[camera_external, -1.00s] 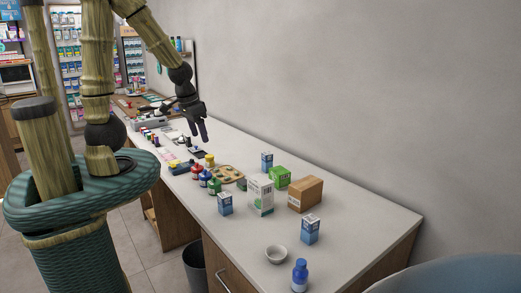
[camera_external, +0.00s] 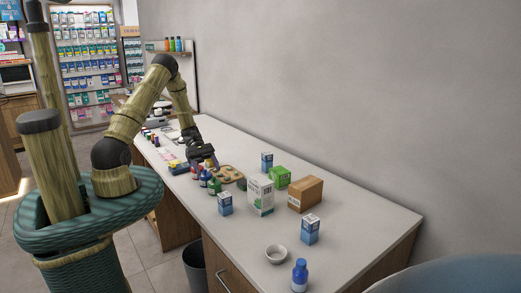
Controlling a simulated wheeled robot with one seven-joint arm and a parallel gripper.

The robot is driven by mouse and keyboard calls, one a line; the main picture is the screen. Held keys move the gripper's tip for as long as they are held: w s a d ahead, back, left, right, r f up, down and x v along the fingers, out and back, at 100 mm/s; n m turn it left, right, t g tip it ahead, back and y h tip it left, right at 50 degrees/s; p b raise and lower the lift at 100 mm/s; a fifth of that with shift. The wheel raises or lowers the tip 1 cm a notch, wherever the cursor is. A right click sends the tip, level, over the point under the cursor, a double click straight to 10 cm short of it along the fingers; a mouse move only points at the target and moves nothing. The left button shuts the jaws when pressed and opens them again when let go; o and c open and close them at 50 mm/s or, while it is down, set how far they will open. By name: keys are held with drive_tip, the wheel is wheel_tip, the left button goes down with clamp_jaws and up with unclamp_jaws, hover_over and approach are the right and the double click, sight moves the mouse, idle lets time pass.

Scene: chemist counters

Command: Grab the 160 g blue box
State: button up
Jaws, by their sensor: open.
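Three small blue-and-white boxes stand upright on the white counter: one at the back (camera_external: 267,163), one at the front left (camera_external: 225,204) and one at the right (camera_external: 310,230). Their weight labels are too small to read, so I cannot tell which is the 160 g one. My gripper (camera_external: 207,162) is open, low over the counter by the coloured bottles, left of all three boxes. Its fingertips are partly hard to make out against the bottles. It appears to hold nothing.
A tall white-and-green carton (camera_external: 260,195), a green box (camera_external: 280,176) and a brown box (camera_external: 305,194) stand among the blue boxes. Small bottles (camera_external: 214,186) and a tan tray (camera_external: 229,173) lie near my gripper. A white bowl (camera_external: 276,254) and a blue bottle (camera_external: 300,275) are in front.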

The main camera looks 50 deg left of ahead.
drive_tip(key=shift+w+a+f+n+t+h, duration=0.3)
drive_tip(key=shift+a+n+t+h, duration=0.1)
drive_tip(key=shift+n+h, duration=0.1)
drive_tip(key=shift+d, duration=0.1)
drive_tip(key=p, duration=0.3)
approach(228, 201)
drive_tip(key=x, duration=0.4)
drive_tip(key=shift+d+r, duration=0.2)
drive_tip(key=shift+d+f, duration=0.1)
drive_tip(key=p+x, duration=0.3)
drive_tip(key=x, duration=0.1)
drive_tip(key=shift+s+d, duration=0.1)
drive_tip(key=shift+d, duration=0.15)
drive_tip(key=shift+d+f, duration=0.3)
